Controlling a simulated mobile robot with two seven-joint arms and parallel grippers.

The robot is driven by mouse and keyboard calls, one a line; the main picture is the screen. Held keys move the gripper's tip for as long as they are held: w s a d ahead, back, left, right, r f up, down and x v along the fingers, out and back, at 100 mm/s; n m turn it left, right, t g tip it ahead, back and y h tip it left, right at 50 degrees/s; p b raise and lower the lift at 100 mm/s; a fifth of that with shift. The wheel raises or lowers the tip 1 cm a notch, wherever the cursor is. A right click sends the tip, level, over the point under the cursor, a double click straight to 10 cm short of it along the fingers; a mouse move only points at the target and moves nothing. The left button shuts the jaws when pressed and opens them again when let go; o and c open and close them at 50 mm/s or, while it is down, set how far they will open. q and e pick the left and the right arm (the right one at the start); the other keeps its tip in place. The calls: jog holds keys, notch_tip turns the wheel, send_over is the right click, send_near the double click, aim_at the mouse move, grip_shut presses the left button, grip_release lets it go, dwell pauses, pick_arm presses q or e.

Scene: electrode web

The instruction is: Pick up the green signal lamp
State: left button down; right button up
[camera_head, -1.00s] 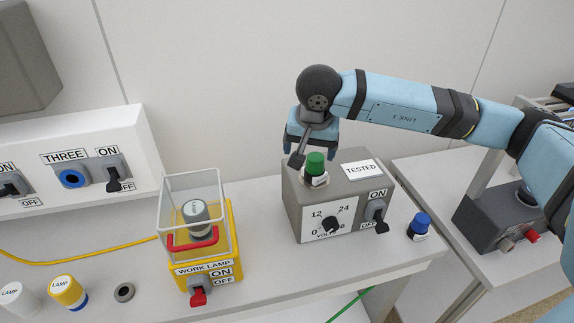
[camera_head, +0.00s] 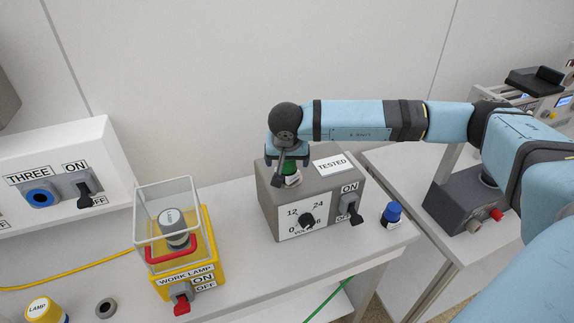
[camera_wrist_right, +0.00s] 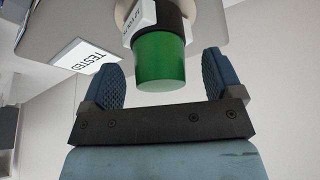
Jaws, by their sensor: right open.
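The green signal lamp (camera_head: 290,168) stands upright on top of the grey tester box (camera_head: 263,200), with a white label at its base. In the head view my right gripper (camera_head: 288,158) is over the lamp and hides part of its green cap. In the right wrist view the green lamp (camera_wrist_right: 157,62) lies between the two open blue fingers of my right gripper (camera_wrist_right: 163,82), with a visible gap on each side. The fingers do not touch it. My left gripper is not in view.
The tester box carries a TESTED plate (camera_head: 332,163), a dial (camera_head: 307,222) and a switch (camera_head: 352,207). A blue lamp (camera_head: 392,214) stands to its right. A yellow work lamp box (camera_head: 210,262) with a clear guard stands to its left. A wall rises behind.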

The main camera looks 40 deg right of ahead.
jog(key=shift+x, duration=1.15)
jog(key=c, duration=1)
jog(key=shift+c, duration=0.7)
jog(key=shift+r, duration=0.15)
